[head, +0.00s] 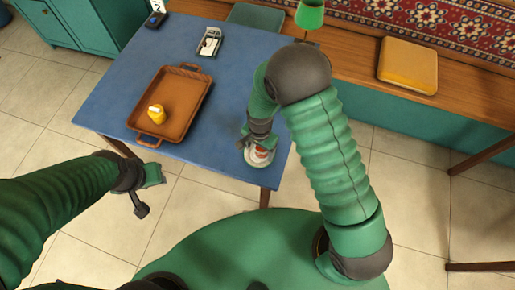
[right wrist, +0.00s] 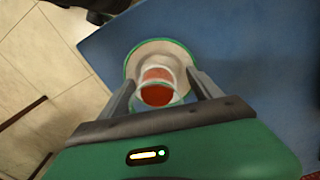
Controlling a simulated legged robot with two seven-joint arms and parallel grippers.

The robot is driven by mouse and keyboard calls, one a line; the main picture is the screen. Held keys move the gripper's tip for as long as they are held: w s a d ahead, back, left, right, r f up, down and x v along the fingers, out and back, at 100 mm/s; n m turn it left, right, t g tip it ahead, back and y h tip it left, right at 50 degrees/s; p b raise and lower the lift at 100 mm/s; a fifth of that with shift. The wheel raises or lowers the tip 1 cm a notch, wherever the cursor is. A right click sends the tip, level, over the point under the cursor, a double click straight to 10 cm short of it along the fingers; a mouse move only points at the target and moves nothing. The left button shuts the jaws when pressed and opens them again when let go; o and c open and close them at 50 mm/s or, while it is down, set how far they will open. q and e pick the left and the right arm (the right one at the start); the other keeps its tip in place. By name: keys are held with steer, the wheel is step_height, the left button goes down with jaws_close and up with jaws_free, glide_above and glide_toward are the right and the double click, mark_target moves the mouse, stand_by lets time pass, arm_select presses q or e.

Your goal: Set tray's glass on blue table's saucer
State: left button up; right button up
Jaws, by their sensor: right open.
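A glass of red tea (right wrist: 157,92) stands on a pale saucer with a green rim (right wrist: 131,64), near the corner of the blue table (head: 215,135). In the head view the glass (head: 262,154) and saucer (head: 254,164) show at the table's near right corner, partly covered by my right gripper (head: 258,146). My right gripper (right wrist: 160,82) is open, with one finger on each side of the glass. Whether a finger touches it I cannot tell. The brown tray (head: 188,105) holds no glass that I can see. My left gripper (head: 145,192) is off the table's near edge, apparently empty.
A small yellow item (head: 156,114) lies in the tray. A dark small object (head: 154,19) and a white-and-dark item (head: 209,42) lie farther back. A bench with a yellow cushion (head: 407,66) and a green lamp (head: 310,14) stands behind. The table between tray and saucer is clear.

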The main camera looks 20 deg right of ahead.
steer(key=shift+d, duration=0.3)
steer(key=shift+d+r, duration=0.15)
steer(key=shift+r, duration=0.1)
step_height(320, 180, up, 12)
steer(key=s+d+r+n+t, duration=0.2)
steer(key=s+d+r+n, duration=0.3)
steer(key=s+d+n, duration=0.2)
steer(key=shift+s+r+n+t+p, duration=0.35)
steer(key=shift+s+n, duration=0.65)
steer(key=shift+n, duration=0.3)
